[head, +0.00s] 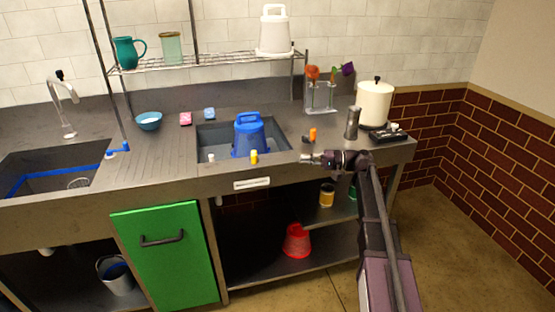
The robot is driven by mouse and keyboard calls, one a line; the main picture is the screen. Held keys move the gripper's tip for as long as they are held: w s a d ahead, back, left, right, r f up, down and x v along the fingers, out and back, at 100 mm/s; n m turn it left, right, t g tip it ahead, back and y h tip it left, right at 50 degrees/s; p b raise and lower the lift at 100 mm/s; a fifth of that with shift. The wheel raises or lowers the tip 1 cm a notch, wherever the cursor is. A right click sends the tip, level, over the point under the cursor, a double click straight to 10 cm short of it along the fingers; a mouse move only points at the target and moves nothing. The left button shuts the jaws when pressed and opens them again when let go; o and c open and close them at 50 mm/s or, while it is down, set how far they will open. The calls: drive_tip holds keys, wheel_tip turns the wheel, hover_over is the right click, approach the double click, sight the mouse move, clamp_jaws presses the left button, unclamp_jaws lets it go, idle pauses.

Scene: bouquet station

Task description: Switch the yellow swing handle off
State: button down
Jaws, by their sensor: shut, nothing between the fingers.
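The yellow handle (254,156) is a small upright piece at the front rim of the middle basin, below the blue bucket. It is too small to tell which way it is swung or whether it is on or off. My gripper (306,158) is shut and empty, pointing left over the counter's front edge. It is to the right of the yellow handle and apart from it. Nothing hides the yellow handle from the head camera.
A blue bucket (249,136) stands in the basin behind the yellow handle. A small white piece (211,157) is to its left; an orange-topped piece (313,134) is behind my gripper. A grey cylinder (353,122) and a cream pot (375,102) stand at right.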

sight(254, 155)
drive_tip(key=a, duration=1.4)
drive_tip(key=shift+w, duration=0.35)
drive_tip(key=shift+d+t, duration=0.2)
drive_tip(key=shift+t, duration=0.1)
